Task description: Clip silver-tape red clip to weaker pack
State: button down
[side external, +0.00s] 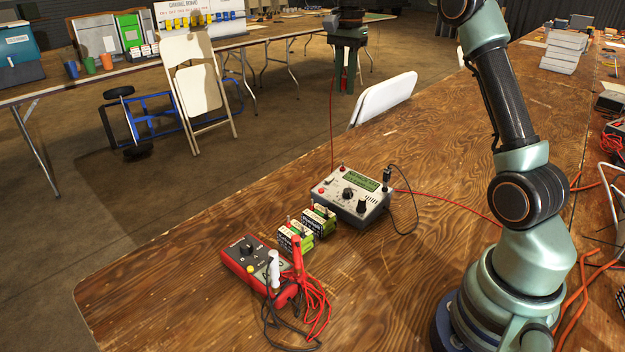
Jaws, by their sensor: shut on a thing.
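My gripper (347,82) hangs high at the top centre, fingers down, far above the table. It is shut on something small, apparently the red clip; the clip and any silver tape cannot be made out. A thin red lead (332,125) runs from beside the gripper down to the grey charger (350,199). Two green, white and black battery packs (295,238) (318,220) stand side by side left of the charger, with small posts on top. Which is weaker cannot be told. A red multimeter (240,262) lies left of them, its display partly hidden by probes.
Red and white probes (298,252) with tangled red and black leads lie over the multimeter. A black lead (415,215) loops right of the charger, and another red lead (450,200) runs toward my arm. A white folding chair (383,98) stands beyond the table edge. The front-left table is clear.

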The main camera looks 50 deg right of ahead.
jog(key=s+a+n, duration=0.4)
jog(key=a+n, duration=1.1)
jog(key=n, duration=0.1)
jog(key=f, duration=1.3)
jog(key=shift+w+a+f, duration=0.15)
jog(key=shift+a+f, duration=0.1)
jog(key=shift+f, duration=0.1)
jog(key=shift+f, duration=0.15)
jog(key=shift+f, duration=3.35)
jog(key=shift+f, duration=0.2)
jog(key=c, duration=0.7)
grip_release()
